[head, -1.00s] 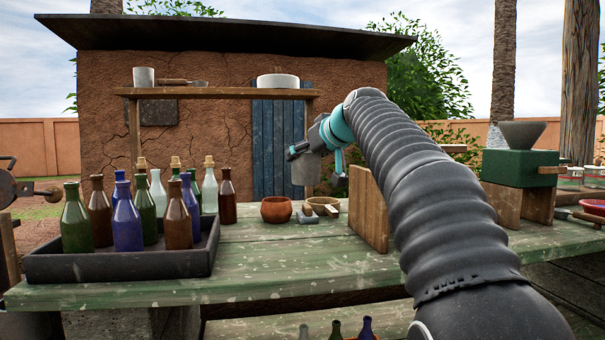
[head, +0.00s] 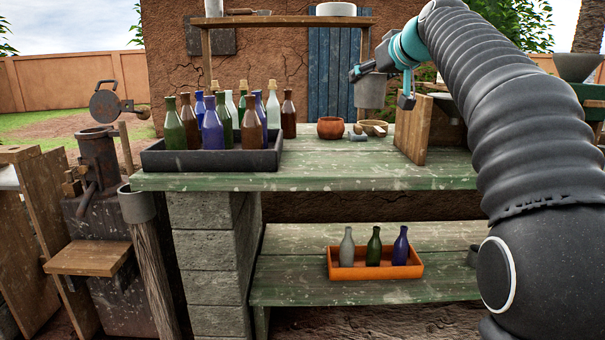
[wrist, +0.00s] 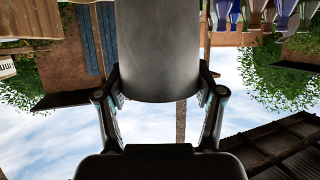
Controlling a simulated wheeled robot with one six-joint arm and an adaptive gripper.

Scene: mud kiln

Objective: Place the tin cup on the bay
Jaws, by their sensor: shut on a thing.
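The tin cup (head: 370,92) is a plain grey cylinder. My gripper (head: 382,84) is shut on it and holds it in the air above the back of the green table, left of an upright wooden board (head: 415,130). In the wrist view the cup (wrist: 157,50) sits between the two fingers of my gripper (wrist: 160,96), and the scene appears upside down. The cup is apart from the table. I cannot tell for sure which place is the bay; the space right of the board is partly hidden by my arm.
A dark tray (head: 210,160) with several bottles stands at the table's left. A clay bowl (head: 331,128) and a shallow dish (head: 374,127) are near the cup. An orange crate (head: 374,273) with three bottles sits on the lower shelf. The table front (head: 330,172) is clear.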

